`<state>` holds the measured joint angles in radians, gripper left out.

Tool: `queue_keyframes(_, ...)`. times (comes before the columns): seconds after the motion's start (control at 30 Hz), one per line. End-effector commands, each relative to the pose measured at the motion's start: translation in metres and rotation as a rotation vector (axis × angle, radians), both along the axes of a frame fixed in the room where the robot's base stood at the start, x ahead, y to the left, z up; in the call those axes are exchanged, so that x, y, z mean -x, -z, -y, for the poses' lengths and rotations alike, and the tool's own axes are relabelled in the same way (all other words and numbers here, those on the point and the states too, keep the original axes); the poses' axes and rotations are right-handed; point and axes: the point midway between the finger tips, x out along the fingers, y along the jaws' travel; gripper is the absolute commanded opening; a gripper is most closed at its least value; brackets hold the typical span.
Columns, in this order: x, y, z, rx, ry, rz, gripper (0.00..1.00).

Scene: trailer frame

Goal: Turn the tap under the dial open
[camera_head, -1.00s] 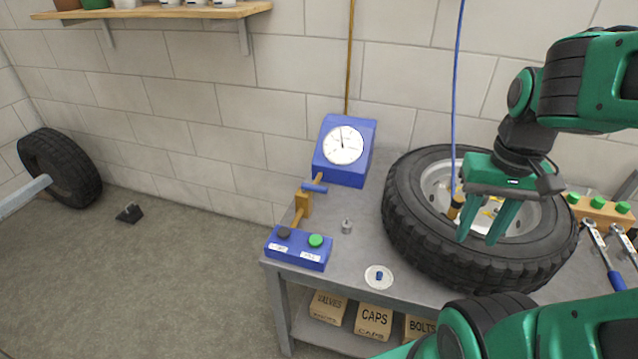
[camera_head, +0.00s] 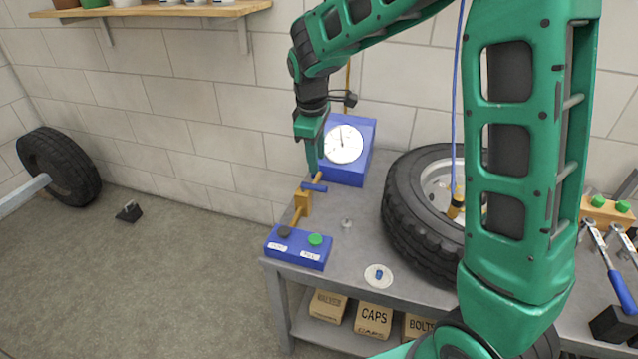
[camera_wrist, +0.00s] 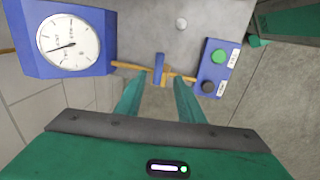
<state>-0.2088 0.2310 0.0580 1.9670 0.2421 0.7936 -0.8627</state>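The dial (camera_head: 344,143) is a white round gauge on a blue box at the back of the grey bench. Below it, a brass pipe carries the tap with a blue lever handle (camera_head: 314,187). My gripper (camera_head: 314,168) points down just above the handle in the head view. In the wrist view my two green fingers (camera_wrist: 159,92) are spread apart, with the blue handle (camera_wrist: 159,68) showing beyond and between their tips. Nothing is held. Whether a fingertip touches the handle cannot be told.
A blue box (camera_head: 298,248) with a black and a green button sits at the bench's front left corner. A small metal valve piece (camera_head: 347,224) and a white disc (camera_head: 379,277) lie nearby. A large tyre (camera_head: 410,205) fills the bench to the right.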

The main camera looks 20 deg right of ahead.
Motion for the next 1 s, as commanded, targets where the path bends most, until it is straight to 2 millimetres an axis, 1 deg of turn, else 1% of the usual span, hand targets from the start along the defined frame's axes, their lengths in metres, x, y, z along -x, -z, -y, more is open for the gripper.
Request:
queue_keyframes(0.17, -0.004, 0.017, 0.002, 0.002, -0.005, -0.003, 0.35)
queue_keyframes(0.4, -0.009, 0.059, 0.008, 0.001, 0.000, -0.004, 0.35)
queue_keyframes(0.6, -0.014, 0.088, 0.012, 0.001, 0.001, -0.002, 0.35)
queue_keyframes(0.7, -0.016, 0.097, 0.013, 0.000, 0.001, -0.001, 0.35)
queue_keyframes(0.8, -0.017, 0.102, 0.014, 0.000, 0.001, 0.000, 0.35)
queue_keyframes(1.0, -0.018, 0.105, 0.014, 0.000, 0.001, 0.002, 0.35)
